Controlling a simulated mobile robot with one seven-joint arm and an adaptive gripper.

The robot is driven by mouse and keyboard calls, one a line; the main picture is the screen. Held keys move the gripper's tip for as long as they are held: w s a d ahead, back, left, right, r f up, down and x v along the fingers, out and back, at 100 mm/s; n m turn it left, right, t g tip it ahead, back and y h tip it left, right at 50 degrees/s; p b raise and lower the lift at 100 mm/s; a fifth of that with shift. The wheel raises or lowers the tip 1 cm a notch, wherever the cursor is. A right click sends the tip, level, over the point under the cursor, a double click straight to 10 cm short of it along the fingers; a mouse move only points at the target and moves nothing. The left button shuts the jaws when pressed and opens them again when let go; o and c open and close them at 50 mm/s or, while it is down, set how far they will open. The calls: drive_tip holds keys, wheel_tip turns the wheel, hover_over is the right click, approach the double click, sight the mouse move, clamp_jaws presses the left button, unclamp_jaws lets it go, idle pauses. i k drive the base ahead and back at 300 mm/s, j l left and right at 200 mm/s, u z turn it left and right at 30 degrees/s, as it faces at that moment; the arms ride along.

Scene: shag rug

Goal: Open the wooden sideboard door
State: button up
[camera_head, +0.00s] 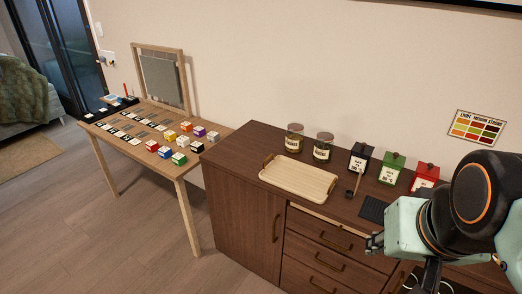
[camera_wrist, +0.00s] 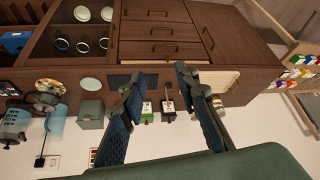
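The wooden sideboard (camera_head: 330,190) is dark brown and stands against the wall. Its left end has a flat door (camera_head: 240,215) that looks shut, with a vertical bar handle (camera_head: 276,228) near its right edge. In the wrist view the picture is turned over, and the door (camera_wrist: 245,38) and its handle (camera_wrist: 208,38) show at upper right. My gripper (camera_wrist: 160,76) is open and empty, its two blue fingers spread apart. In the head view my gripper (camera_head: 403,262) is at lower right, in front of the drawers' right side, well apart from the door handle.
Drawers (camera_head: 325,255) with bar handles sit right of the door. On top are a wooden tray (camera_head: 300,177), two jars (camera_head: 323,147) and several colored canisters (camera_head: 391,168). A table (camera_head: 130,128) with small boxes stands left. The floor (camera_head: 110,245) before the door is clear.

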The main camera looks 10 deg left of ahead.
sight(249, 220)
drive_tip(key=u, duration=0.95)
